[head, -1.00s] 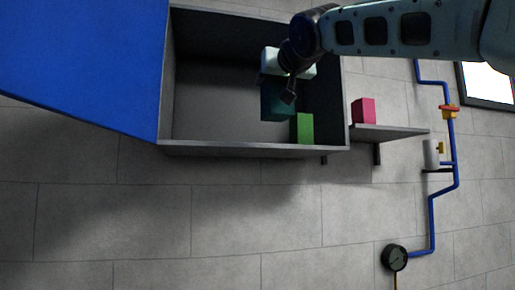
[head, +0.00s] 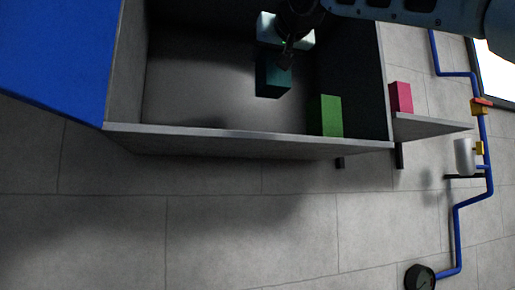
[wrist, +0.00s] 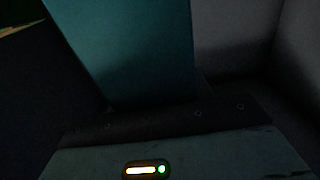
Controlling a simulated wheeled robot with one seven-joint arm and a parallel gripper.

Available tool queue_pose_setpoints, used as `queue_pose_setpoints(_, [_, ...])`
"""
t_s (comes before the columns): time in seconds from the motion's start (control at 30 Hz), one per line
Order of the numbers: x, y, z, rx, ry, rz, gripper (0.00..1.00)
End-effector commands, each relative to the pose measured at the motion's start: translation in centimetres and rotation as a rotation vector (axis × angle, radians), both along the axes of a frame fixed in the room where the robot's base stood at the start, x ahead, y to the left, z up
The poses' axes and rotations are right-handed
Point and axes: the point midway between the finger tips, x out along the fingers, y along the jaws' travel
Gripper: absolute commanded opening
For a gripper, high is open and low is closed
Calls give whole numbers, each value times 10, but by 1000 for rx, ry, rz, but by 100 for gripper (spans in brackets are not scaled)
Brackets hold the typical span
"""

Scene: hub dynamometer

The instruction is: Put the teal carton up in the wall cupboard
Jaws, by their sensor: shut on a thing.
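The teal carton (head: 273,78) is inside the open wall cupboard (head: 250,139) in the head view, held above the cupboard floor or close to it; I cannot tell whether it touches. My gripper (head: 286,58) is shut on the carton at its upper part, and my arm comes in from the upper right. In the wrist view the carton (wrist: 130,50) fills the upper middle, close against the gripper body. The cupboard's blue door (head: 55,55) stands open at the left.
A green box (head: 331,116) stands inside the cupboard at the right front, right of the carton. A pink box (head: 400,97) sits on a small shelf (head: 430,127) outside, right of the cupboard. A blue pipe (head: 456,225) runs down the wall farther right. The cupboard's left side is clear.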

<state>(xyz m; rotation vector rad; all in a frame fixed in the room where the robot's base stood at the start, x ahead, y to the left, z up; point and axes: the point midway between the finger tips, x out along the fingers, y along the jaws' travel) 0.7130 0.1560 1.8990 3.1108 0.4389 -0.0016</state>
Motion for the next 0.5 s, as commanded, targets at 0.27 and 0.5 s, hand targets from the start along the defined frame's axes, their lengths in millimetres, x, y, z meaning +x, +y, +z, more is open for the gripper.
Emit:
queue_pose_setpoints(0.27, [-1,0,-32,-2,0,1,24])
queue_pose_setpoints(0.5, [-1,0,-60,-1,-1,0,24])
